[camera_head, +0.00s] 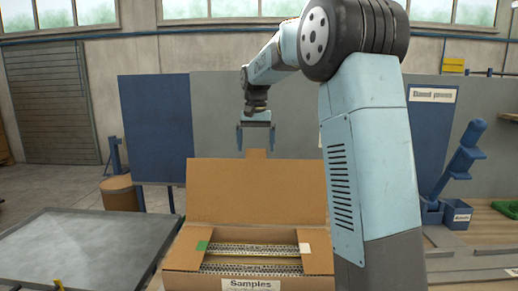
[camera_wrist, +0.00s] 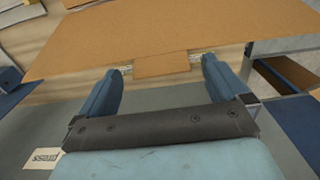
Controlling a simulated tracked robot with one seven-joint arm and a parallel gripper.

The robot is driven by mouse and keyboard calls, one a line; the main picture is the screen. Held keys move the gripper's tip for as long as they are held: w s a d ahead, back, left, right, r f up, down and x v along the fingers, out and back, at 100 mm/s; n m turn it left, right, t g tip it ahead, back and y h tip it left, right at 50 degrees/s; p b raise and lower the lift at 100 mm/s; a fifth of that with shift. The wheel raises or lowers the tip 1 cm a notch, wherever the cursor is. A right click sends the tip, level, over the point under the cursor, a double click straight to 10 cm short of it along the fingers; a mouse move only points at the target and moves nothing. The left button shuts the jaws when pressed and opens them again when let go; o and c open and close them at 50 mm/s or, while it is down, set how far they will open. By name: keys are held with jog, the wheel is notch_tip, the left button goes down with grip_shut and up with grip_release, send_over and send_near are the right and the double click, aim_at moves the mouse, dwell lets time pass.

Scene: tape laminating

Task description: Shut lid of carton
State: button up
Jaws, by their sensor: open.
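An open cardboard carton (camera_head: 184,262) labelled "Samples" stands at the front centre in the head view, with flat ribbed items inside. Its lid (camera_head: 255,190) stands up at the back, with a small tab (camera_head: 256,154) at its top edge. My gripper (camera_head: 256,148) hangs above the lid's top edge, fingers pointing down, open and apart. In the wrist view the gripper (camera_wrist: 160,75) has one finger on each side of the tab (camera_wrist: 162,64). The lid (camera_wrist: 170,32) stretches beyond the fingertips. I cannot tell whether the fingers touch it.
A grey flat table (camera_head: 75,250) lies left of the carton. A dark blue panel (camera_head: 157,130) and grey panels stand behind it. A blue stand (camera_head: 464,160) and a small blue bin (camera_head: 457,214) are at the right. My arm hides part of the right side.

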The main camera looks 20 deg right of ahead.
jog(key=shift+f, duration=0.8)
